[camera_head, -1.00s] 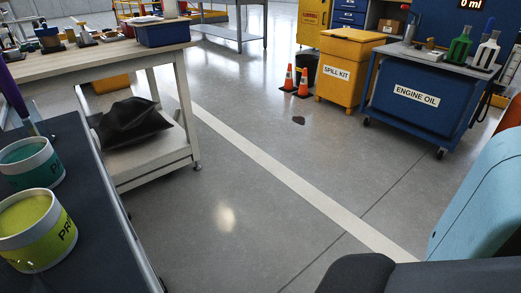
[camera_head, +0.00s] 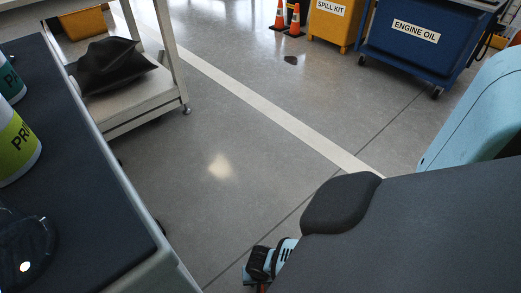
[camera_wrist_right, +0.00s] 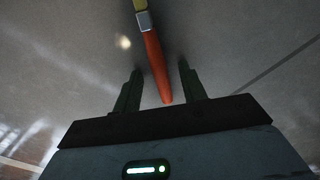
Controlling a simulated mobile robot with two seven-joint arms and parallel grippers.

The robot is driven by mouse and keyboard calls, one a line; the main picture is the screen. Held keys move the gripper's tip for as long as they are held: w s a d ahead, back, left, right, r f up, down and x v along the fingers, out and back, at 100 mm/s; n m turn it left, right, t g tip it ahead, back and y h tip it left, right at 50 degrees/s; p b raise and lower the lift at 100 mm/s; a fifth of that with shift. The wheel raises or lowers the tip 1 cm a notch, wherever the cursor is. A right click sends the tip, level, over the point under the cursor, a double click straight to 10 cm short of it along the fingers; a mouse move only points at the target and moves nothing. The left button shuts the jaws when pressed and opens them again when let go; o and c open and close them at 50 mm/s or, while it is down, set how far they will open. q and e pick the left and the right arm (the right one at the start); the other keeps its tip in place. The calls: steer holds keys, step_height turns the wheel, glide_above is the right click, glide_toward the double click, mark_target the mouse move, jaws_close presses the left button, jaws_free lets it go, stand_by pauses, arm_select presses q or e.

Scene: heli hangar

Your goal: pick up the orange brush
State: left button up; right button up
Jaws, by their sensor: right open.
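The orange brush (camera_wrist_right: 154,62) shows in the right wrist view, its orange handle toward me, its metal collar and part of a yellowish head at the top edge. The fingers of my right gripper (camera_wrist_right: 160,68) are open, one on each side of the handle, with a gap on both sides. Grey floor is behind the brush; I cannot tell its height above it. In the head view, part of my right wrist shows at the bottom centre, with a small orange-red bit just below it that I cannot identify for sure. My left gripper is not in view.
A dark-topped cart (camera_head: 85,195) with paint cans (camera_head: 14,143) and a clear glass vessel (camera_head: 26,245) stands at left. Behind it is a bench shelf (camera_head: 130,105) with a black bag (camera_head: 110,66). A blue engine oil cart (camera_head: 410,45) stands far right.

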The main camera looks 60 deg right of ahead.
steer(key=shift+c, duration=0.4)
steer(key=c, duration=0.5)
jaws_close()
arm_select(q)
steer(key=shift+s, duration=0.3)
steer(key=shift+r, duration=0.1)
